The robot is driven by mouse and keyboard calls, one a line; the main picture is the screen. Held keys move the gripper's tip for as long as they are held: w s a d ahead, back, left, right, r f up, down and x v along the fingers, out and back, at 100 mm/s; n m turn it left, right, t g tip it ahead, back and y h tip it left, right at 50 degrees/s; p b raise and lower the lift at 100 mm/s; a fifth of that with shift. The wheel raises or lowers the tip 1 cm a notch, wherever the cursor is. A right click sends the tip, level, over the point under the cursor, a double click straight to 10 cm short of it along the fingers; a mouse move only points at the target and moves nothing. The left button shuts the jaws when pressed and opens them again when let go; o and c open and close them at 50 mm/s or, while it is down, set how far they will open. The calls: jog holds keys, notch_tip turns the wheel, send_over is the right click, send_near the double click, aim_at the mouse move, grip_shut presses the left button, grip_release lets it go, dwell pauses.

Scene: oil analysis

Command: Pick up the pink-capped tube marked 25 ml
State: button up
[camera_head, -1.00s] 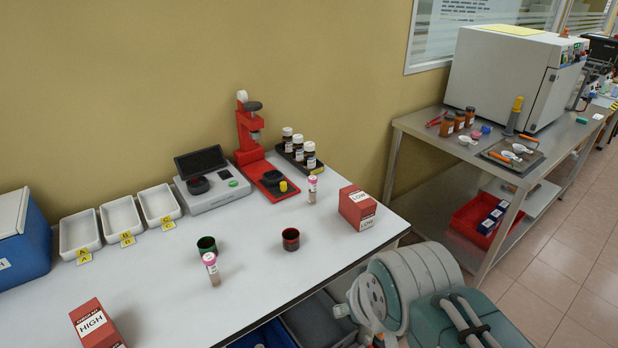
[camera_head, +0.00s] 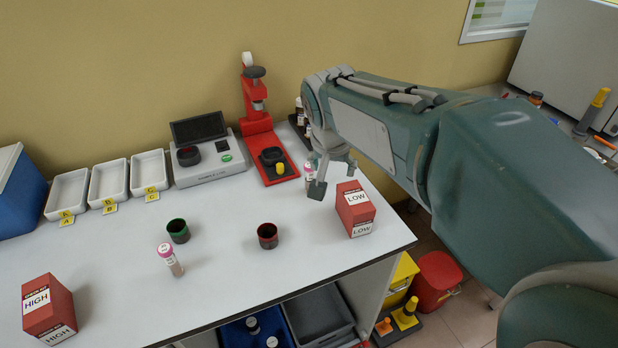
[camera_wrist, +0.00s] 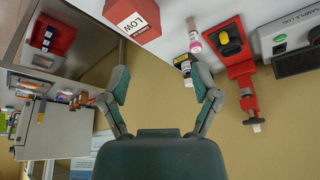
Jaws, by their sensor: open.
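One pink-capped tube (camera_head: 171,260) stands upright on the white bench near the green cup, well away from my gripper. A second pink-capped tube (camera_head: 309,170) stands by the red press, partly hidden behind my gripper. This second tube shows more clearly in the wrist view (camera_wrist: 195,38), ahead of the right finger and apart from it. The volume marks on both tubes are too small to read. My gripper (camera_head: 334,172) is open and empty, over the bench beside the LOW box. In the wrist view its fingers (camera_wrist: 161,84) are spread with nothing between them.
The red LOW box (camera_head: 356,210) stands close to my gripper. The red press (camera_head: 256,120) and dark bottles (camera_wrist: 186,68) are near the second tube. A green cup (camera_head: 178,231), a red cup (camera_head: 268,235) and the HIGH box (camera_head: 47,305) stand on the bench. The bench front is mostly clear.

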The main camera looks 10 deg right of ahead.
jog(key=w+a+f+m+h, duration=0.1)
jog(key=w+a+f, duration=0.1)
jog(key=w, duration=0.3)
jog(key=w+a+f+m, duration=0.1)
jog(key=w+f+m, duration=0.15)
jog(key=w, duration=0.35)
send_over(306, 169)
jog(key=s+a, duration=0.2)
notch_tip(306, 169, down, 4)
jog(key=shift+m+g+h, duration=0.4)
jog(key=shift+m+g, duration=0.1)
jog(key=shift+m, duration=0.05)
jog(key=x, duration=0.7)
jog(key=shift+a, duration=0.2)
jog(key=x, duration=0.4)
jog(key=shift+w+d+f, duration=0.1)
jog(key=shift+w+d, duration=0.05)
jog(key=shift+w, duration=0.1)
grip_shut()
